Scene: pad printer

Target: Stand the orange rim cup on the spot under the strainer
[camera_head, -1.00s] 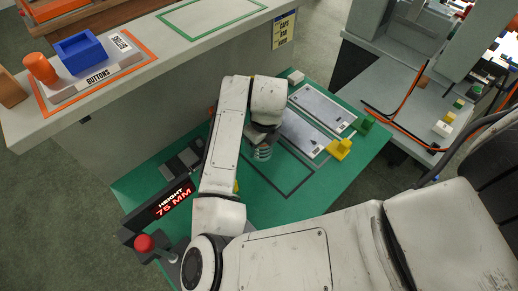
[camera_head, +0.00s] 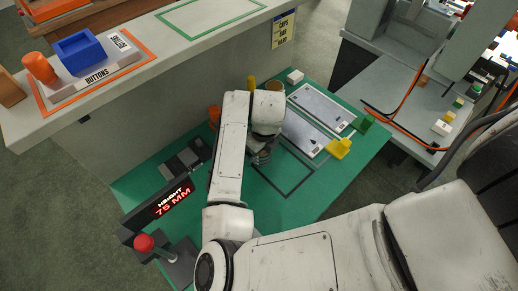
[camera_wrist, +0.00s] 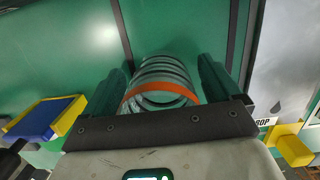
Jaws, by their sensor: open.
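The orange rim cup (camera_wrist: 163,70) shows in the wrist view as a ringed grey-green cup, its orange rim nearest the camera. It lies between the two dark fingers of my open gripper (camera_wrist: 162,84), with a gap visible on the left; contact on the right is hard to tell. In the head view my gripper (camera_head: 262,156) is low over the green table, and the cup is mostly hidden by the hand. I cannot pick out the strainer or the spot under it with certainty.
The green table (camera_head: 310,200) holds two grey plates (camera_head: 310,130), a yellow block (camera_head: 339,148), a green block (camera_head: 364,122) and a white block (camera_head: 295,76). A "HEIGHT 75 MM" display (camera_head: 172,201) and a red-knobbed lever (camera_head: 144,243) stand at front left. A raised shelf (camera_head: 150,60) runs behind.

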